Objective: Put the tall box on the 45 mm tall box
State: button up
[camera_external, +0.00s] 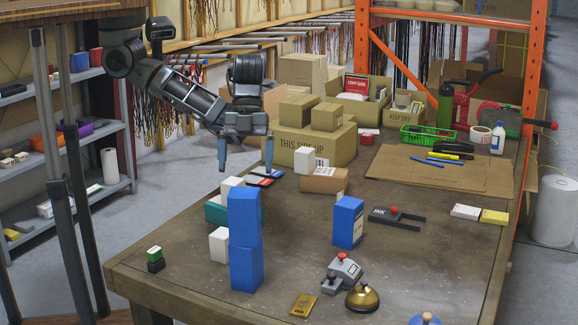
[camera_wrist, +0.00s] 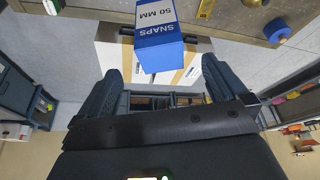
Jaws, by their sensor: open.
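Two blue boxes are stacked in the external view, an upper blue box (camera_external: 244,216) on a lower blue box (camera_external: 246,270), near the table's front left. A third blue box (camera_external: 347,222) stands alone to the right. I cannot tell which is the tall box or the 45 mm box. My gripper (camera_external: 245,162) is open and empty, fingers pointing down, and appears above the stack; its depth relative to the stack is unclear. In the wrist view a blue box (camera_wrist: 160,54) printed "SNAPS 50 MM" shows beyond the spread fingers (camera_wrist: 160,90), apart from them.
White boxes (camera_external: 219,245) and a teal box (camera_external: 216,210) stand close left of the stack. Cartons (camera_external: 315,145) fill the back. Bare tabletop (camera_external: 430,255) is at right.

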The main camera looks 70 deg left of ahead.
jog(key=shift+v, duration=1.1)
